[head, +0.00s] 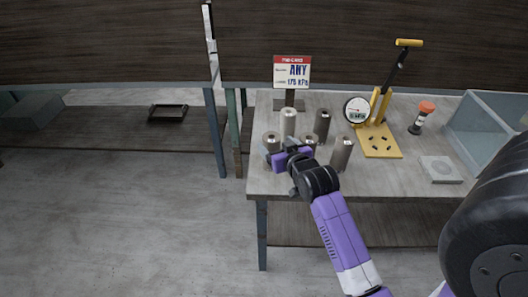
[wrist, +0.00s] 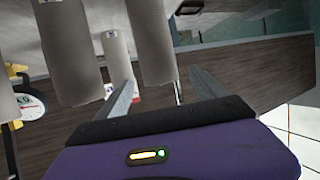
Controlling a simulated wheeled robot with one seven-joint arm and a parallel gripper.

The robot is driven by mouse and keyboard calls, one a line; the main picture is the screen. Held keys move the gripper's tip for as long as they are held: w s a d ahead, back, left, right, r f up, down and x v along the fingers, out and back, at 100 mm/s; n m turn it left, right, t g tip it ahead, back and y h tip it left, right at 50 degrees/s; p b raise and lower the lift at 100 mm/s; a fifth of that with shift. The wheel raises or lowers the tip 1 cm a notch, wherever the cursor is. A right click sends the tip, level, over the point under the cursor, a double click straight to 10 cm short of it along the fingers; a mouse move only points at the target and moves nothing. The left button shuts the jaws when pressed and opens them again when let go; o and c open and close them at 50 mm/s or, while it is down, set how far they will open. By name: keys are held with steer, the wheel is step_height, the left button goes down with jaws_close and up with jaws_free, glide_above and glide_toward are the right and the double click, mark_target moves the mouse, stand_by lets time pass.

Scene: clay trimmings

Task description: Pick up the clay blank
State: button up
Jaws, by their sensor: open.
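Several upright cylinders, which look like clay blanks, stand close together at the table's left end. In the head view a pale one (head: 288,121) is at the back, a darker one (head: 322,124) beside it, another (head: 342,154) at right front and one (head: 271,142) at left. I cannot tell which one the task means. My gripper (head: 281,150) is open at the front left of the group and partly hides it. The wrist view looks upside down; one cylinder (wrist: 152,40) shows between and beyond the open fingers (wrist: 162,77), with others (wrist: 70,45) to the left. Contact is unclear.
A sign (head: 292,72) stands behind the cylinders. The table's front middle (head: 385,180) is clear.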

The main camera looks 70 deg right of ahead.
mark_target(268, 137)
steer(key=shift+p+x, duration=0.85)
steer(key=shift+x, duration=3)
jaws_close()
